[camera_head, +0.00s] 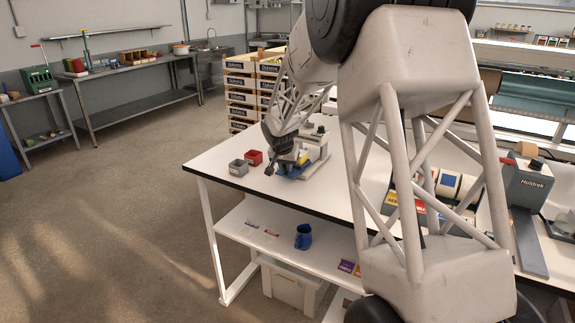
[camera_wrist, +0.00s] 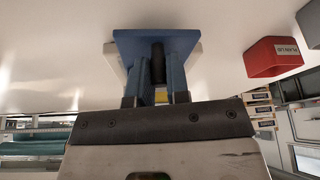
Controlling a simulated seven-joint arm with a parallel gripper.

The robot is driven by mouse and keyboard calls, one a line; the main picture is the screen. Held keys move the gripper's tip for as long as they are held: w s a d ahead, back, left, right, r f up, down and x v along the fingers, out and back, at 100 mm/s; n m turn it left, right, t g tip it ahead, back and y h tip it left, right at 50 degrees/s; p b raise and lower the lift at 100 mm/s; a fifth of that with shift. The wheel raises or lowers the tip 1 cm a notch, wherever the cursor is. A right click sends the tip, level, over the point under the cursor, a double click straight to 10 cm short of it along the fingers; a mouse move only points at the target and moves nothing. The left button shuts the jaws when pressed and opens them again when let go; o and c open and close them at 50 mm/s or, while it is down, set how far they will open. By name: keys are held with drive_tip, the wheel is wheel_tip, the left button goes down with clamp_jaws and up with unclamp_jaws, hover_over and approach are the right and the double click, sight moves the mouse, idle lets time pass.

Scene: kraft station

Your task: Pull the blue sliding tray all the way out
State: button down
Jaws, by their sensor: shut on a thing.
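The blue sliding tray (camera_wrist: 128,44) is close in front of my gripper (camera_wrist: 158,72) in the wrist view. My two fingers stand on either side of a dark handle (camera_wrist: 157,56) on the tray and are shut on it. In the head view the blue tray (camera_head: 290,156) shows only in part, low on a small pale grey device (camera_head: 315,152) on the white table. My dark wrist comes down over it and hides most of the tray and the grip. How far the tray is out cannot be told.
A red bin (camera_head: 253,157) and a grey bin (camera_head: 239,168) stand left of the device, near the table (camera_head: 215,163) edge. The red bin (camera_wrist: 272,58) is also in the wrist view. A blue jug (camera_head: 303,237) is on the lower shelf. The floor at left is clear.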

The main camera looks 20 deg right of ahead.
drive_tip(key=c, duration=1.1)
unclamp_jaws()
drive_tip(key=shift+r, duration=0.1)
drive_tip(key=v, duration=0.7)
drive_tip(key=shift+r, duration=0.25)
drive_tip(key=shift+s+a, duration=0.1)
drive_tip(key=shift+s, duration=0.05)
